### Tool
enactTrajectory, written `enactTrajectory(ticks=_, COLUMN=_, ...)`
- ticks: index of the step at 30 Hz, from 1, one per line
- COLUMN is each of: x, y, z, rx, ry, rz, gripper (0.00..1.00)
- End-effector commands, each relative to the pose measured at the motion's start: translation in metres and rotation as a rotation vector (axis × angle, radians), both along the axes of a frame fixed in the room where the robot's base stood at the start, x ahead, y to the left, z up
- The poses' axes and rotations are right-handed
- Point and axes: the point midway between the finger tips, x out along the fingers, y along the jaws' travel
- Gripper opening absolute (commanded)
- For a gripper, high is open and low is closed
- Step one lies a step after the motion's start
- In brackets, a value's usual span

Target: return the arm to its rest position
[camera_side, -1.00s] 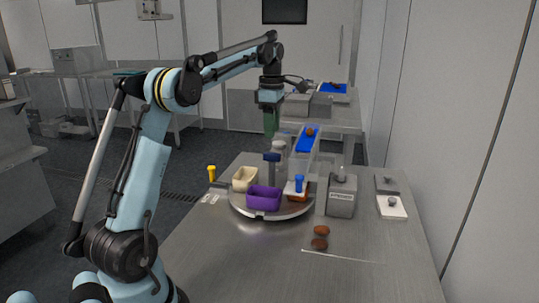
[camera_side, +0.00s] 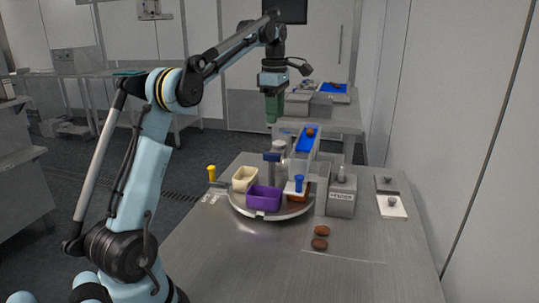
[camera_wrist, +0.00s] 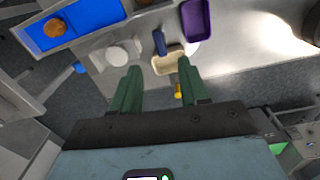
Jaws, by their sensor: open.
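My gripper (camera_side: 274,108) has green fingers and hangs pointing down, well above the far end of the steel table. In the wrist view its two green fingers (camera_wrist: 157,85) stand apart with nothing between them. Below it is a round turntable (camera_side: 248,214) carrying a cream bin (camera_side: 245,179), a purple bin (camera_side: 264,199) and an orange-brown bin (camera_side: 306,190). The purple bin (camera_wrist: 196,20) and cream bin (camera_wrist: 166,62) also show in the wrist view. The gripper touches none of them.
A blue-floored chute (camera_side: 307,139) holds one brown date (camera_side: 310,132). The space around the raised gripper looks clear.

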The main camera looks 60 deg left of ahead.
Motion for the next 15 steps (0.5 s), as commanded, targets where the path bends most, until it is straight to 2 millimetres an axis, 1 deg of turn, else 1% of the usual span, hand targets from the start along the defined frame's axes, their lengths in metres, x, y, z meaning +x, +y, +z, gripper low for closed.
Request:
enactTrajectory(ticks=1, x=0.001, y=-0.012, z=0.003, rx=0.011, ry=-0.015, rz=-0.075, gripper=0.45)
enactTrajectory(ticks=4, x=0.002, y=-0.039, z=0.005, rx=0.045, ry=-0.054, rz=-0.269, gripper=0.45)
enactTrajectory(ticks=8, x=-0.003, y=-0.077, z=0.004, rx=0.103, ry=-0.107, rz=-0.545, gripper=0.45)
enactTrajectory(ticks=9, x=-0.006, y=-0.089, z=0.003, rx=0.122, ry=-0.122, rz=-0.629, gripper=0.45)
enactTrajectory(ticks=11, x=-0.011, y=-0.106, z=0.0, rx=0.152, ry=-0.144, rz=-0.755, gripper=0.45)
enactTrajectory(ticks=15, x=-0.028, y=-0.144, z=-0.013, rx=0.232, ry=-0.19, rz=-1.047, gripper=0.45)
